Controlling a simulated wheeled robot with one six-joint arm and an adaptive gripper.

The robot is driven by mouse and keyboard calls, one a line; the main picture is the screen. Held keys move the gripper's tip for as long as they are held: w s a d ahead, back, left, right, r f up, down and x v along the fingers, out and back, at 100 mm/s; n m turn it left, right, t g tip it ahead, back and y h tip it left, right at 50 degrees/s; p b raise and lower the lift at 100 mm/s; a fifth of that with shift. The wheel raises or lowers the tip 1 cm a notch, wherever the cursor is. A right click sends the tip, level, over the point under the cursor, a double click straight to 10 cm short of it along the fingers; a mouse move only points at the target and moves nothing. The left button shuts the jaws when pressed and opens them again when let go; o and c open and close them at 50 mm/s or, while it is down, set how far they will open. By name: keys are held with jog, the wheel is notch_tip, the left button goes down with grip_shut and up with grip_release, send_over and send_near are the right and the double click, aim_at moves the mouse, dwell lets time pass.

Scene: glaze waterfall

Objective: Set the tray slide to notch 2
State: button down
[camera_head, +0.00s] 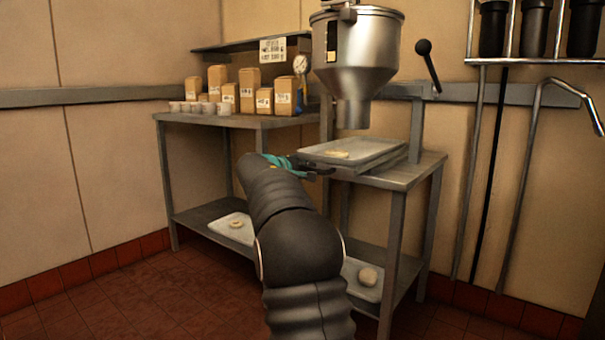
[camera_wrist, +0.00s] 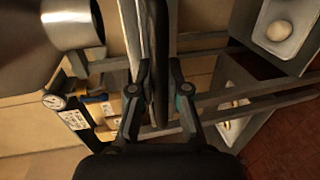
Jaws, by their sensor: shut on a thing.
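My gripper (camera_head: 322,171) is at the slide's near left edge. In the wrist view my gripper (camera_wrist: 162,72) has its two fingers on either side of the slide (camera_wrist: 161,40), which shows edge-on as a dark upright strip. The jaws are shut on that edge. I cannot make out notch marks, and my arm hides part of the bench below.
A side bench (camera_head: 235,121) to the left holds several tan boxes (camera_head: 249,88) and small cups. A black-knobbed lever (camera_head: 424,48) stands right of the hopper. Trays with dough lie on the lower shelf. The floor at left is clear.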

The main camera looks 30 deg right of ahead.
jog(key=shift+w, duration=0.1)
jog(key=c, duration=1.1)
grip_release()
jog(key=shift+c, duration=0.2)
jog(key=shift+d, duration=0.1)
jog(key=v, duration=1.2)
